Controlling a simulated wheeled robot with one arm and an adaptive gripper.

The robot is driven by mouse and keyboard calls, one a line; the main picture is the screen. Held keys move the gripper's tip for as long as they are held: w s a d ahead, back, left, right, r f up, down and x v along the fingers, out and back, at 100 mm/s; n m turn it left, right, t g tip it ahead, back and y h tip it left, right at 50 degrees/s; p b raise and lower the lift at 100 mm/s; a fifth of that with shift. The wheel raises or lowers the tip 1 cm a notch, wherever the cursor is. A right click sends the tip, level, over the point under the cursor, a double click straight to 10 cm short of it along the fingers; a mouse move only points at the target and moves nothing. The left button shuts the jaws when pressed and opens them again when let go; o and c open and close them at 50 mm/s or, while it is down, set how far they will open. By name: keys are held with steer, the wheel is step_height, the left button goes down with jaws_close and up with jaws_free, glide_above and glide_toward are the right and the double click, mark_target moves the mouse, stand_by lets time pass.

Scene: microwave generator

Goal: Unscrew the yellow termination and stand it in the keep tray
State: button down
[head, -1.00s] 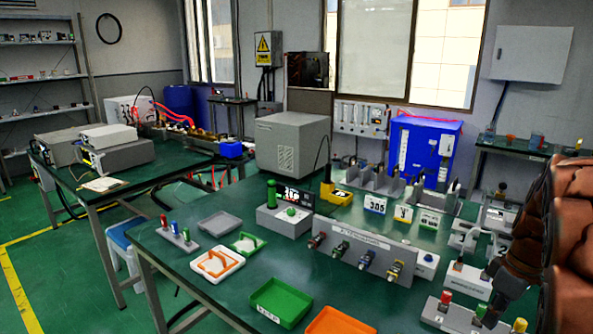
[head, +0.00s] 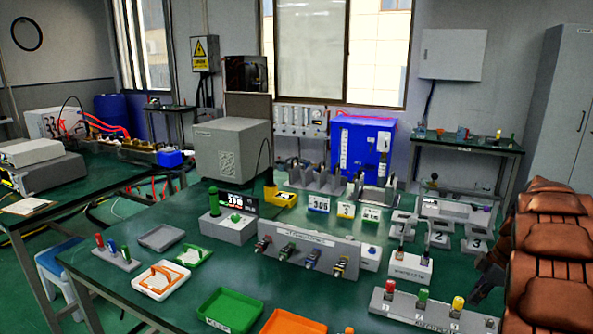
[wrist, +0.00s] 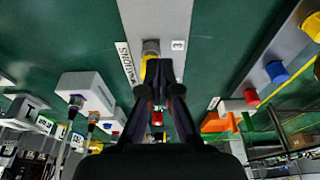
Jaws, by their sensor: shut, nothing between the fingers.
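The yellow termination (head: 458,303) stands upright at the right end of a grey block (head: 425,312), beside a green one (head: 423,295) and a red one (head: 390,286). In the wrist view the yellow termination (wrist: 150,48) shows just beyond my fingertips, near a "3" label, partly hidden by them. My gripper (wrist: 160,68) is shut and empty. In the head view my gripper (head: 484,272) is a dark shape behind and right of the yellow termination.
An orange tray (head: 290,322) and a grey tray (head: 162,237) lie on the green table, with a white tray (head: 160,281) between. A grey panel with several connectors (head: 310,252) stands mid-table. Small numbered stands (head: 440,238) are behind the block. Bare table lies left of the block.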

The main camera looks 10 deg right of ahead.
mark_target(462, 316)
steer(key=x, duration=0.2)
steer(key=b+x, duration=0.1)
steer(key=shift+s+d+f, duration=0.1)
steer(key=shift+d+f, duration=0.2)
steer(key=shift+f, duration=0.05)
steer(key=shift+b+x, duration=0.85)
steer(key=shift+b, duration=0.15)
steer(key=shift+s+d, duration=0.15)
steer(key=shift+s, duration=0.05)
steer(key=shift+w, duration=0.2)
steer(key=shift+w+d+f+b, duration=0.1)
steer(key=shift+w+d+b, duration=0.35)
steer(key=shift+b, duration=1.6)
steer(key=shift+w+d+b, duration=0.1)
steer(key=shift+w+b, duration=0.3)
steer(key=shift+b, duration=0.25)
steer(key=shift+s+d, duration=0.1)
steer(key=shift+d, duration=0.2)
